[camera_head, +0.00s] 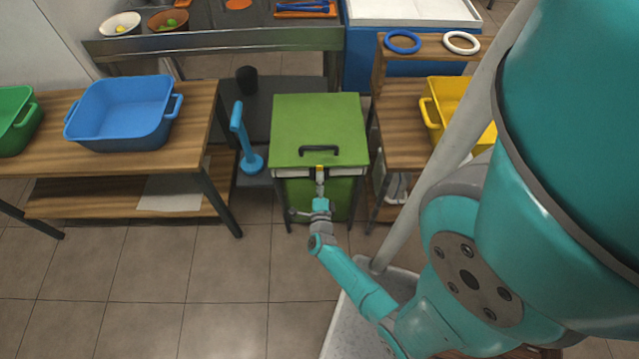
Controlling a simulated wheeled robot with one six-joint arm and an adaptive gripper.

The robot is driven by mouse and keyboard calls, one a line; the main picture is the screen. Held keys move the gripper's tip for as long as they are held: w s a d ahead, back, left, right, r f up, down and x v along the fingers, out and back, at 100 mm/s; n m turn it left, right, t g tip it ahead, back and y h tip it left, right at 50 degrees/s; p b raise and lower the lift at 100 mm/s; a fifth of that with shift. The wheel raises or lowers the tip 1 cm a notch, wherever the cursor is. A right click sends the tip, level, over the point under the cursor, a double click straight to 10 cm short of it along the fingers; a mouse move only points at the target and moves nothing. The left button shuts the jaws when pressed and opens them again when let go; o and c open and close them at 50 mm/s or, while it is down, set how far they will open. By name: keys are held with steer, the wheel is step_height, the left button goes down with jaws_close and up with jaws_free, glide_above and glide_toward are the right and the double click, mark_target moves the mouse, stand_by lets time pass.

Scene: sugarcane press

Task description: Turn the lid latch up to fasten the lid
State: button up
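The green press box (346,200) stands on dark legs in the middle of the view. Its green lid (318,118) lies flat on top, with a black handle (319,150) near the front edge. A small yellow piece, apparently the lid latch (320,168), shows at the middle of the front edge just below the handle. My gripper (320,180) is right in front of it, reaching up from below, and partly covers it. The gripper is too small here to tell whether its fingers are open or touch the latch. The latch's angle is unclear.
A wooden table with a blue basin (122,111) and a green bin (17,120) is at the left. A blue pump-like stand (245,145) is left of the box. A wooden shelf (400,128) with a yellow bin (446,105) is close on its right. Floor in front is clear.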

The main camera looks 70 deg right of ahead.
steer(key=o, duration=0.8)
steer(key=shift+a, duration=0.1)
steer(key=v, duration=1.1)
steer(key=shift+s+a+f, duration=0.1)
steer(key=shift+s+a, duration=0.1)
steer(key=shift+a, duration=0.15)
steer(key=s+a+r+n+t+y, duration=0.2)
steer(key=s+a+r+n+y, duration=0.2)
steer(key=a+r+n, duration=0.4)
steer(key=s+a+r+n+t+y, duration=0.3)
steer(key=a+r+n+y, duration=0.4)
steer(key=r+n, duration=0.5)
steer(key=s+a+r+n+t+y, duration=0.3)
steer(key=s+a+r+n+y, duration=0.2)
steer(key=a+r+n, duration=0.5)
steer(key=shift+s+a+r+n+y, duration=0.1)
steer(key=shift+s+r+n+y, duration=0.15)
steer(key=shift+r+n, duration=0.45)
